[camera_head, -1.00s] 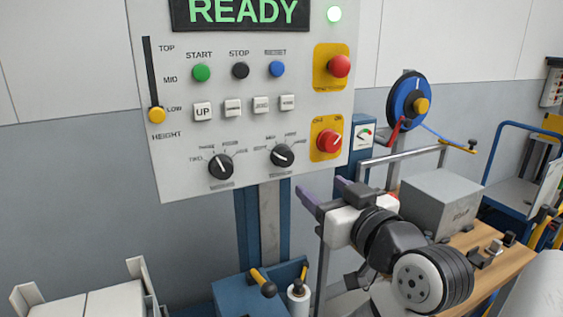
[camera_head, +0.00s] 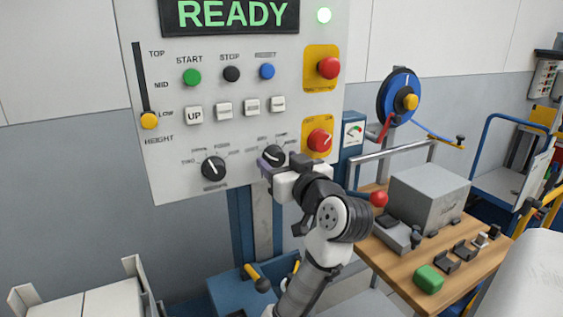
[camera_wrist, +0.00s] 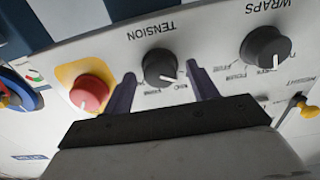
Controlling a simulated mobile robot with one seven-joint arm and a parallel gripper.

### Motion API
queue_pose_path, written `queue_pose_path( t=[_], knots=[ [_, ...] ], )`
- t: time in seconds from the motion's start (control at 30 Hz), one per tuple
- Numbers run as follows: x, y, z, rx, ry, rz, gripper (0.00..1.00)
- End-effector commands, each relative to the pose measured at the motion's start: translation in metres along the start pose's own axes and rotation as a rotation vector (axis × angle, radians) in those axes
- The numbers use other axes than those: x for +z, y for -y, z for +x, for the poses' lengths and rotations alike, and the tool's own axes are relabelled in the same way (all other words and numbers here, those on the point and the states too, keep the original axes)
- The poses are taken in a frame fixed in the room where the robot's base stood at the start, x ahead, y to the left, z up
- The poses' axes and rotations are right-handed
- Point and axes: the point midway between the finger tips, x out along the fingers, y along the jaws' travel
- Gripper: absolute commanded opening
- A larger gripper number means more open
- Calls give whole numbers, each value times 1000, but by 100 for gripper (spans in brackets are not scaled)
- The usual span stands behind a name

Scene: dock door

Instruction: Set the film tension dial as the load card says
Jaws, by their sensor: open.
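The film tension dial (camera_head: 273,154) is a black knob with a white pointer line, low on the grey control panel (camera_head: 180,180). In the wrist view the tension dial (camera_wrist: 160,66) sits between the two purple fingers of my gripper (camera_wrist: 159,88), under the word TENSION. The fingers are open, one on each side, with a gap to the knob. In the head view my gripper (camera_head: 275,160) covers the dial's lower part and its label. The dial's scale words are too small to read surely. I cannot make out a load card.
The wraps dial (camera_head: 213,168) is left of the tension dial; it also shows in the wrist view (camera_wrist: 266,47). A red knob on a yellow plate (camera_head: 319,140) is close at the right. A wooden bench (camera_head: 395,262) with a grey box (camera_head: 428,192) stands at right.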

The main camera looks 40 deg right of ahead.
Motion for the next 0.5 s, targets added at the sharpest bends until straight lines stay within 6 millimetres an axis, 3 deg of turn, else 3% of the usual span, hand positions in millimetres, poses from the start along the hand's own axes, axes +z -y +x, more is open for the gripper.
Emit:
queue_pose_path(
  t=[0.07, 0.4, 0.5],
  knots=[
    [0, 0, 0, 0, 0, 0, 58],
    [0, 0, 0, 0, 0, 0, 15],
    [0, 0, 0, 0, 0, 2, 14]
  ],
)
